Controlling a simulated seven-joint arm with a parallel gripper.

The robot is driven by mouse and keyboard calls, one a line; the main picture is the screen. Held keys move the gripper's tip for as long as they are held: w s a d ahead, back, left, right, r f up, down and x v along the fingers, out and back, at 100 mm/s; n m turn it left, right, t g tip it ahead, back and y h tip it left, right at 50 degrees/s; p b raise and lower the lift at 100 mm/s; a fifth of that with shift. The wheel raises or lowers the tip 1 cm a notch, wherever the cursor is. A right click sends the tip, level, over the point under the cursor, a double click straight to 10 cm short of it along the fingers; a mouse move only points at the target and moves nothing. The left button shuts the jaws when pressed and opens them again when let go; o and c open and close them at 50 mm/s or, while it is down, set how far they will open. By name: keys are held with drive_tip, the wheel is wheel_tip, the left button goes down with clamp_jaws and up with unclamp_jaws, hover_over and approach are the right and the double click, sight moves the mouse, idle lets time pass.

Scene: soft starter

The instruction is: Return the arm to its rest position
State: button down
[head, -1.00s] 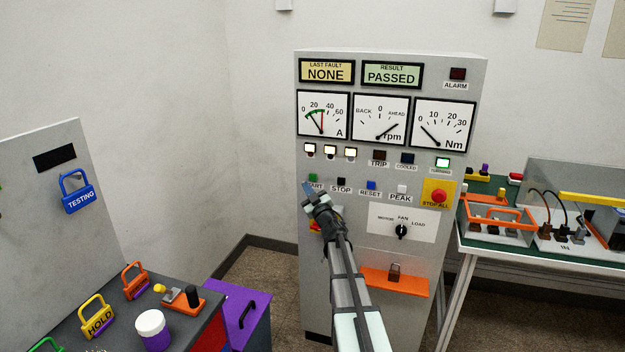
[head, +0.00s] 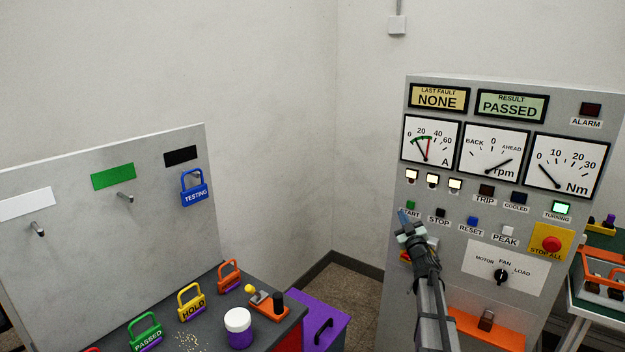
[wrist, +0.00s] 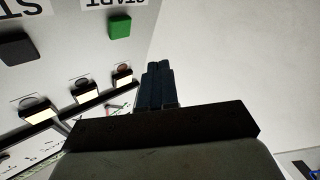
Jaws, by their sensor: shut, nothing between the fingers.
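My gripper (head: 405,222) is in front of the grey control cabinet (head: 388,300), just below the green START button (head: 411,205). In the wrist view its fingers (wrist: 160,86) are together with nothing between them. The green button (wrist: 120,27) shows there above and left of the fingertips, apart from them. My arm covers part of the cabinet's lower left front. The panel reads NONE and PASSED (head: 512,105), and the green TURNING lamp (head: 561,208) is lit.
A bench at lower left holds several padlocks, a white-lidded jar (head: 238,325) and an orange tool (head: 265,301). The blue TESTING padlock (head: 194,190) hangs on the grey board (head: 80,200). A purple cabinet (head: 318,315) stands beside the bench. Open floor lies between it and the control cabinet.

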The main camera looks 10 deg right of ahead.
drive_tip(key=s+a+f+m+g+h, duration=0.1)
drive_tip(key=s+a+f+m+g, duration=0.15)
drive_tip(key=f, duration=0.85)
drive_tip(key=s+a+f+m+g+h, duration=0.1)
drive_tip(key=s+a+f+g, duration=0.25)
drive_tip(key=f, duration=0.75)
drive_tip(key=s+a+f+m+g+h, duration=0.1)
drive_tip(key=s+a+f+m+g, duration=0.2)
drive_tip(key=f, duration=0.7)
drive_tip(key=s+a+f+g, duration=0.4)
drive_tip(key=s+f, duration=0.6)
drive_tip(key=f, duration=0.2)
drive_tip(key=s+a+f+g+y, duration=0.1)
drive_tip(key=s+a+f+g, duration=0.1)
drive_tip(key=s+a+f, duration=0.3)
drive_tip(key=s+a+f+g, duration=0.1)
drive_tip(key=s+f+g, duration=0.2)
drive_tip(key=s, duration=0.4)
drive_tip(key=s+a+f+g+y, duration=0.1)
drive_tip(key=s+a+g, duration=0.2)
drive_tip(key=s, duration=0.8)
drive_tip(key=s+a+f+n+g+y, duration=0.1)
drive_tip(key=s+a+f+g, duration=0.1)
drive_tip(key=s, duration=0.9)
drive_tip(key=s+a+f+g, duration=0.1)
drive_tip(key=s+a+g, duration=0.4)
drive_tip(key=s, duration=0.6)
drive_tip(key=shift+s+a+f+y, duration=0.3)
drive_tip(key=shift+a+y, duration=0.1)
drive_tip(key=shift+a, duration=0.1)
